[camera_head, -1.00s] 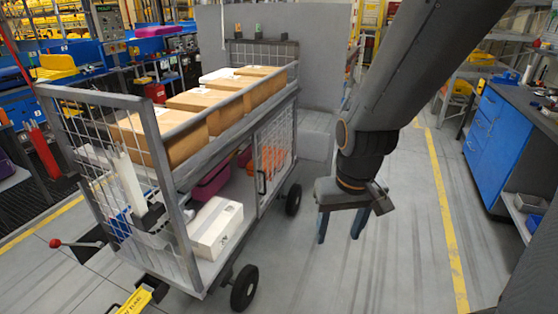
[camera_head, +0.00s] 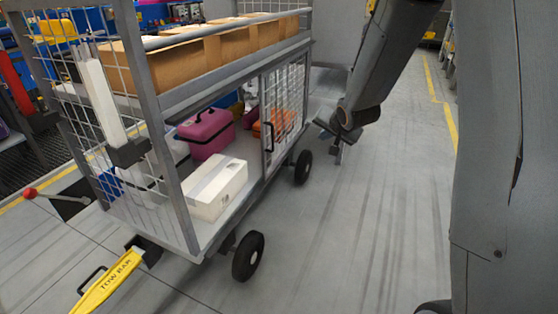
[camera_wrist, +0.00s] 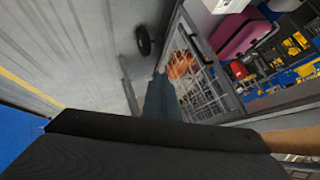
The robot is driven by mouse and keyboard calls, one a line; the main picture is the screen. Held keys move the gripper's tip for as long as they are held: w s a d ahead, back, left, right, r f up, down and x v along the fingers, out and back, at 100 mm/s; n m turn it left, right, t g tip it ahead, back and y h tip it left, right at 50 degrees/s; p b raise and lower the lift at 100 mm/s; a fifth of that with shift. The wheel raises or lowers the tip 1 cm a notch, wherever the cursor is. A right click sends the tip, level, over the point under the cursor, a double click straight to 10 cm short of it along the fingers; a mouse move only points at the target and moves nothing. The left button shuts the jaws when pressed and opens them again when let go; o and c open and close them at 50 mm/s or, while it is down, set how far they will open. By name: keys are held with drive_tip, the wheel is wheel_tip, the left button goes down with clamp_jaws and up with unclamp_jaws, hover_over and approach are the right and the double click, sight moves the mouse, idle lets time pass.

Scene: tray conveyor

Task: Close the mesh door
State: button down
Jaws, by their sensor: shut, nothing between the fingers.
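The mesh door (camera_head: 287,97) is a grey-framed wire panel on the long side of a cart. It covers the right part of the lower opening, and the left part is uncovered. Its dark handle (camera_head: 269,137) is on the door's left edge. My gripper (camera_head: 338,155) is shut and empty, to the right of the door beyond the cart's far wheel. In the wrist view my fingers (camera_wrist: 160,98) point toward the mesh door (camera_wrist: 207,95) and overlap its edge in the picture. I cannot tell whether they touch it.
The cart's lower shelf holds a white box (camera_head: 215,187), a pink case (camera_head: 206,132) and orange goods behind the mesh. Cardboard boxes (camera_head: 179,73) fill the upper shelf. A yellow tow bar (camera_head: 112,284) sticks out at front left. The floor right of the cart is clear.

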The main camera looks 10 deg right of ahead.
drive_tip(key=w+a+f+m+t+y+b, duration=0.2)
drive_tip(key=w+f+m+t+y+b, duration=0.15)
drive_tip(key=w+f+b, duration=0.8)
drive_tip(key=w+a+f+m+t+y+b, duration=0.25)
drive_tip(key=w+f+y+b, duration=0.25)
drive_tip(key=w+f+b, duration=0.65)
drive_tip(key=b+x, duration=0.3)
drive_tip(key=x, duration=0.6)
drive_tip(key=shift+s+a+n+b, duration=0.3)
drive_tip(key=shift+s+a+b, duration=0.15)
drive_tip(key=shift+s+a, duration=0.85)
drive_tip(key=shift+s+d, duration=0.15)
drive_tip(key=shift+d, duration=0.05)
